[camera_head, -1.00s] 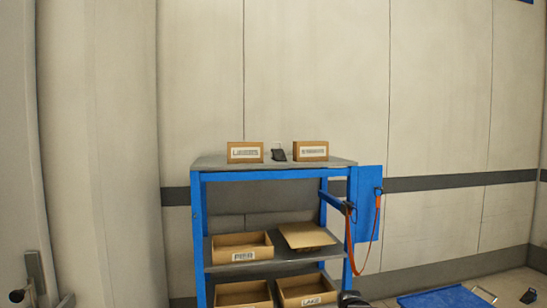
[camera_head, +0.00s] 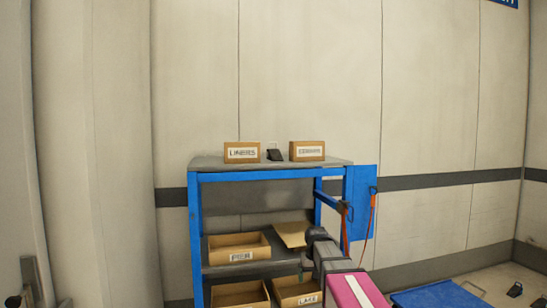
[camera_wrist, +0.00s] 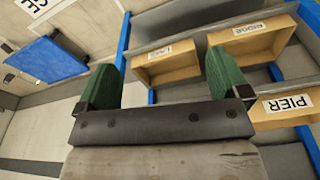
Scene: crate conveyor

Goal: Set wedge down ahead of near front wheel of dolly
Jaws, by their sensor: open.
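A small dark wedge-shaped block (camera_head: 275,154) stands on the shelf's top between two cartons. A blue flat deck (camera_head: 440,294), perhaps the dolly, is cut off at the lower right; none of its wheels can be made out. Another small dark object (camera_head: 515,290) lies on the floor right of it. My gripper is in front of the shelf's right side in the head view, its fingertips not clear there. In the wrist view my gripper (camera_wrist: 165,82) shows two green fingers wide apart with nothing between them.
A blue-framed shelf (camera_head: 195,245) stands against the wall, with open cardboard bins (camera_head: 238,247) on its lower levels. Cartons (camera_head: 242,153) (camera_head: 307,151) flank the dark block. A blue side panel (camera_head: 360,200) and orange strap (camera_head: 371,218) hang at its right.

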